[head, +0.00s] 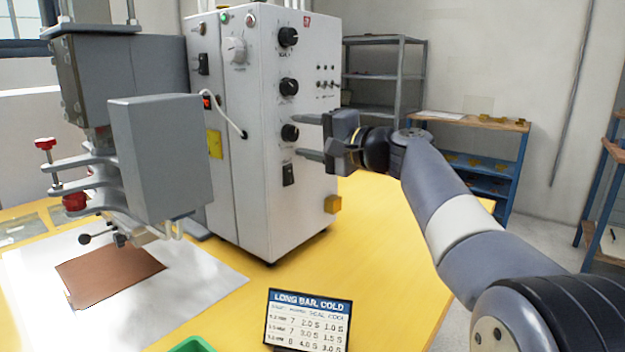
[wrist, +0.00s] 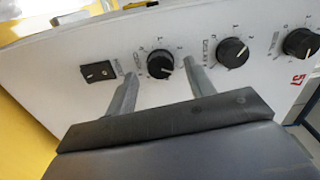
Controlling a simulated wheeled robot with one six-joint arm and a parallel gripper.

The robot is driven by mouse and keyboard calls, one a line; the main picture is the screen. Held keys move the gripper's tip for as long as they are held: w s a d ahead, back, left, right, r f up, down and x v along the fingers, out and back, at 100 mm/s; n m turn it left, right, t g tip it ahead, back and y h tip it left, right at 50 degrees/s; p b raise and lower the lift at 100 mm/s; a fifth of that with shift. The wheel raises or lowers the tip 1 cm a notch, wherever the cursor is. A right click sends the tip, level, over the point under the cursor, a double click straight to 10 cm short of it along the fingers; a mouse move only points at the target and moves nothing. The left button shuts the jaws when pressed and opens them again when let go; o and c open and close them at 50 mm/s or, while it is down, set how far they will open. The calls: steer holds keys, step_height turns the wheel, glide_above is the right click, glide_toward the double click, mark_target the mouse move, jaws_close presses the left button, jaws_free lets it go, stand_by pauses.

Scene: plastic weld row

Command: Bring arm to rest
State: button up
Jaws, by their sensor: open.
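My gripper (head: 308,138) is open and empty in the head view, its two fingers pointing left at the right-hand face of the white control cabinet (head: 225,200). In the wrist view the fingers of my gripper (wrist: 160,82) reach toward the cabinet panel (wrist: 200,45), on either side of a black knob (wrist: 160,64). I cannot tell whether the fingertips touch the panel. My arm extends from the lower right of the head view.
A grey welding press (head: 160,150) stands left of the cabinet on the yellow table (head: 380,240). A brown sheet (head: 110,272), a sign card (head: 308,320) and a green tray (head: 192,345) are in front. Shelves (head: 385,75) and a workbench (head: 480,123) stand behind.

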steer(key=shift+x, duration=1.1)
steer(key=shift+s+d+r+m+p, duration=0.2)
steer(key=shift+r+m+p, duration=0.15)
steer(key=shift+m+p, duration=0.8)
steer(key=m+p, duration=0.5)
steer(key=p, duration=0.1)
steer(key=shift+m, duration=0.25)
steer(key=m+p, duration=0.4)
steer(key=p, duration=0.1)
steer(key=m+p, duration=0.4)
steer(key=p, duration=0.1)
steer(key=v, duration=0.8)
steer(key=shift+s+d+f, duration=0.15)
steer(key=shift+d+f, duration=0.1)
steer(key=shift+f, duration=0.05)
steer(key=shift+a, duration=0.15)
